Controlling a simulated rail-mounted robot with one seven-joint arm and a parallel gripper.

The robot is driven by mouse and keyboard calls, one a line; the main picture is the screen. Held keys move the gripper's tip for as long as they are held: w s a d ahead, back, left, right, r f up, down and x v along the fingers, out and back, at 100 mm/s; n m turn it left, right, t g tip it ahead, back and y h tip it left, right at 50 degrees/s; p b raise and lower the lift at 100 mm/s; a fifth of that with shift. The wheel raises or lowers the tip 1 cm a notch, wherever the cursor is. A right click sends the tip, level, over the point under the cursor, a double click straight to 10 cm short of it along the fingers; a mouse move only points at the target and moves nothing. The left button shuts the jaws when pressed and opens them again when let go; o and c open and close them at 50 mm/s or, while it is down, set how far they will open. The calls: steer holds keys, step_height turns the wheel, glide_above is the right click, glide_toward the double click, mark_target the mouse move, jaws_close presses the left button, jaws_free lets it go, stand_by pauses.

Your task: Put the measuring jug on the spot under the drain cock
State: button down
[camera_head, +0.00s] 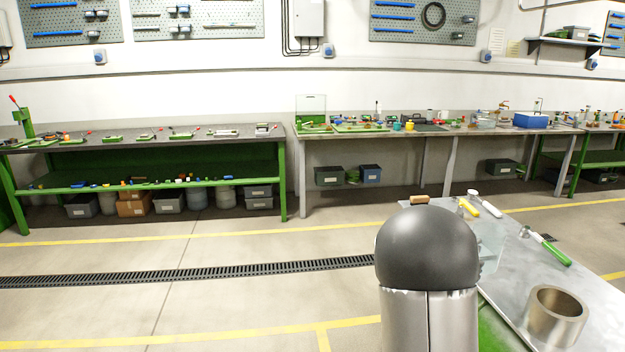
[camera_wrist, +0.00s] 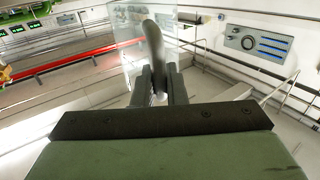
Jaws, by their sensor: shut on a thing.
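The measuring jug (camera_wrist: 133,42) appears in the wrist view as a clear, see-through body with a grey curved handle (camera_wrist: 153,45). My gripper (camera_wrist: 160,84) is shut on this handle, with one dark finger on each side. The lower part of the jug is hidden behind the fingers and the wrist. In the head view my arm hides the gripper; a pale clear shape at the arm's right edge may be the jug, but I cannot tell. I cannot make out the drain cock or the spot under it in either view.
A grey metal bench top (camera_head: 510,262) lies at the right of the head view. It holds a thick metal ring (camera_head: 543,325), a green-handled tool (camera_head: 556,252) and a yellow-handled tool (camera_head: 490,208). Long benches stand along the back wall. The floor left of my arm is clear.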

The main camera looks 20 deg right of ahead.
steer(key=w+a+f+n+t+y+p, duration=0.1)
steer(key=w+a+f+n+t+y, duration=0.3)
steer(key=a, duration=0.5)
steer(key=w+a+f+n+t+y, duration=0.1)
steer(key=w+a+n+t+y, duration=0.15)
steer(key=w+a, duration=0.5)
steer(key=w+a+f+n+t+y, duration=0.1)
steer(key=a+n+y, duration=0.15)
steer(key=a, duration=0.55)
steer(key=a+f+n+t+y+p, duration=0.1)
steer(key=a+n+t+y, duration=0.15)
steer(key=a, duration=0.55)
steer(key=w+a+f+n+t+y, duration=0.1)
steer(key=a+y, duration=0.3)
steer(key=a, duration=0.3)
steer(key=s+a+f, duration=0.2)
steer(key=s+f, duration=0.9)
steer(key=shift+s+f+n+y, duration=0.25)
steer(key=shift+s+n+y, duration=0.1)
steer(key=shift+y, duration=0.1)
steer(key=shift+w, duration=0.1)
